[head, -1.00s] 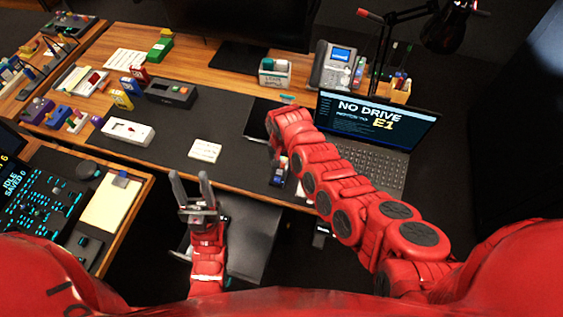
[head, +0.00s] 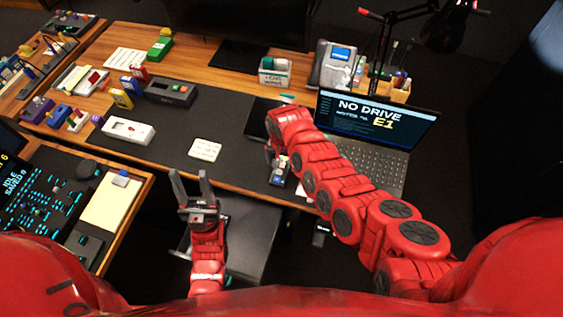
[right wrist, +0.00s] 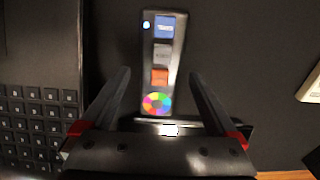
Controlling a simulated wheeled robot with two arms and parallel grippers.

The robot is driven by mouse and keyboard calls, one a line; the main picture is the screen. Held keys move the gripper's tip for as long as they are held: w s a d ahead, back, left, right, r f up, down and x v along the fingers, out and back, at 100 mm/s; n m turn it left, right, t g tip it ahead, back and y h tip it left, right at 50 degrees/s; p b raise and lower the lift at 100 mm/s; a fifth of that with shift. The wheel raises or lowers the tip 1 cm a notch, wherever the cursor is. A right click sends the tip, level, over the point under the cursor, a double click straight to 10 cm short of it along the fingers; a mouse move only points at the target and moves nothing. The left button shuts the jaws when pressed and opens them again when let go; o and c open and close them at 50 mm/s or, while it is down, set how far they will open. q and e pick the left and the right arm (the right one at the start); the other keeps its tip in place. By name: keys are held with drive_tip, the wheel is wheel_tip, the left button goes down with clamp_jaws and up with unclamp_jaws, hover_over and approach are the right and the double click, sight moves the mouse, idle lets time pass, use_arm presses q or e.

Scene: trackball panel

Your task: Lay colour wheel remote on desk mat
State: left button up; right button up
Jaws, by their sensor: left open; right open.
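The colour wheel remote (right wrist: 158,65) shows in the right wrist view as a slim dark bar with blue, grey and orange buttons and a rainbow wheel at its near end. It lies lengthwise over a plain dark surface. My right gripper (right wrist: 158,75) is open, with a finger on each side of the wheel end; I cannot tell whether they touch it. In the head view my right arm partly covers that spot. The dark desk mat (head: 235,125) covers the middle of the desk. My left gripper (head: 191,188) is open and empty in front of the desk.
An open laptop (head: 375,125) stands right of my right arm. A white note pad (head: 205,149) and a white device (head: 128,131) lie left on the mat. A grey-black box (head: 171,91) is behind them. Bare mat lies between the pad and the right arm.

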sight(282, 165)
wheel_tip(282, 165, up, 12)
drive_tip(key=b, duration=0.2)
idle(0.4)
drive_tip(key=shift+f, duration=0.15)
idle(0.3)
